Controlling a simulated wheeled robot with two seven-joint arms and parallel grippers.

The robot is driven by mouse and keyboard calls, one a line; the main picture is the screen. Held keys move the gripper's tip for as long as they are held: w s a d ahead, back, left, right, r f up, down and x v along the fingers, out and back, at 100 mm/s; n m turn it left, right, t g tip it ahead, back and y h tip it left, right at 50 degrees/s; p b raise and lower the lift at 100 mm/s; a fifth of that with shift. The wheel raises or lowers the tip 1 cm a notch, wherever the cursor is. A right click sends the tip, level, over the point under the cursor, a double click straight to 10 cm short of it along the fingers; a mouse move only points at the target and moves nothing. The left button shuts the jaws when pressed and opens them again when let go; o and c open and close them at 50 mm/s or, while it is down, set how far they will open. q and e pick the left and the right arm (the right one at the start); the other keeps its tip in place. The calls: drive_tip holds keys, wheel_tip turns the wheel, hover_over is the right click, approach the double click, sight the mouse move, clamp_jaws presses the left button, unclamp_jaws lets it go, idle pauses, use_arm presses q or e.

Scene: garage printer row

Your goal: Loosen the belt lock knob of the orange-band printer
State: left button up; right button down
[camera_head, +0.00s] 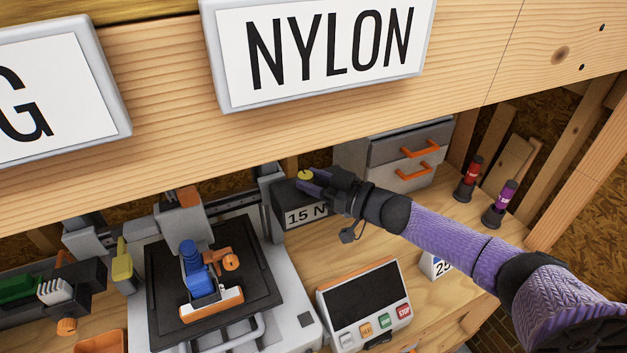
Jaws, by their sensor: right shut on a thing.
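The printer (280,290) in the middle has a pale frame and a dark bed. An orange block shows on its print head (188,197), but I cannot tell whether this is the orange band. At the right end of its rail is a dark box with a "15 N" label (304,216). A small yellow knob (305,174) sits on top of this box. My right gripper (307,182) reaches in from the right and is shut on the yellow knob; its fingers partly hide the knob and the box. My left gripper is not in view.
A blue and orange part (197,275) stands on the bed. A control panel (365,305) with coloured buttons is in front. A grey drawer unit (400,155), a red bottle (468,178) and a purple bottle (500,205) stand behind my arm. A wooden beam with a NYLON sign (325,45) hangs above.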

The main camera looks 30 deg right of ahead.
drive_tip(key=shift+c, duration=1.4)
unclamp_jaws()
drive_tip(key=shift+s, duration=0.1)
drive_tip(key=v, duration=0.9)
drive_tip(key=shift+s+d+p, duration=0.25)
drive_tip(key=shift+s+p, duration=0.05)
